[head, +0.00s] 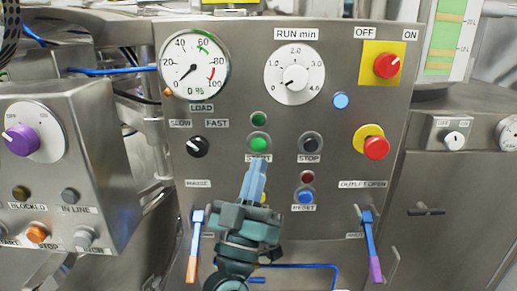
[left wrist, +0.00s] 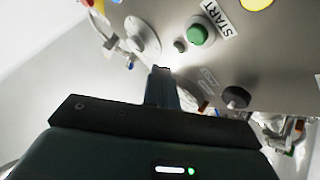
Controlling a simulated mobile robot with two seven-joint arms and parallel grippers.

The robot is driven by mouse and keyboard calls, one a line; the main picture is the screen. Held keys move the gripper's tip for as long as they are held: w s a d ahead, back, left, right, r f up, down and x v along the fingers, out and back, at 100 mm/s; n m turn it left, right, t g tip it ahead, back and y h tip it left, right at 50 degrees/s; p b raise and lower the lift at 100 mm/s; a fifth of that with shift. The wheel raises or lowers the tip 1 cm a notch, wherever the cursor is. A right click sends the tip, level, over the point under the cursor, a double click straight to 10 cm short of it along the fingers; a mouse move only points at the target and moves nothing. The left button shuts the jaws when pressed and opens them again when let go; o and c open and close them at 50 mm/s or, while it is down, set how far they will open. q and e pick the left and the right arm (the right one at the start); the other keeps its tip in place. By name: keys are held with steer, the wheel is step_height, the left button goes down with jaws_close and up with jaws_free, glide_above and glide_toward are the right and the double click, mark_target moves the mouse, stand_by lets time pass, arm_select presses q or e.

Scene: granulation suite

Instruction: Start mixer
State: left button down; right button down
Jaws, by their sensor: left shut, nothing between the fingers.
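The green START button (head: 258,143) is on the steel mixer panel (head: 330,130), above its START label. In the left wrist view a green button (left wrist: 197,35) sits beside a START label (left wrist: 218,17). My left gripper (head: 257,164) is shut and empty, its fingers pointing up at the panel. In the head view its tips are just below the button and cover part of the label. In the left wrist view the fingertips (left wrist: 161,70) are below and left of the button, apart from it in the picture. The black STOP button (head: 311,142) is to the right. My right gripper is not in view.
A green lamp (head: 259,118) is above START. A SLOW/FAST knob (head: 197,146) is left of it; a blue RESET button (head: 306,196) is lower right. Blue-handled levers (head: 368,240) flank the panel's lower part.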

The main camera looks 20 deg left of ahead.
mark_target(259, 144)
arm_select(q)
steer(key=shift+w+a+b, duration=0.1)
steer(key=shift+w+a, duration=0.15)
steer(key=shift+w, duration=0.55)
steer(key=shift+w+a+b, duration=0.1)
steer(key=shift+w+a, duration=0.1)
steer(key=shift+w, duration=0.55)
steer(key=shift+w+a+b, duration=0.1)
steer(key=shift+w+a, duration=0.15)
steer(key=shift+w, duration=0.55)
steer(key=shift+w, duration=0.1)
steer(key=shift+w+a, duration=0.1)
steer(key=shift+w, duration=0.2)
steer(key=shift+w, duration=0.1)
stand_by(0.5)
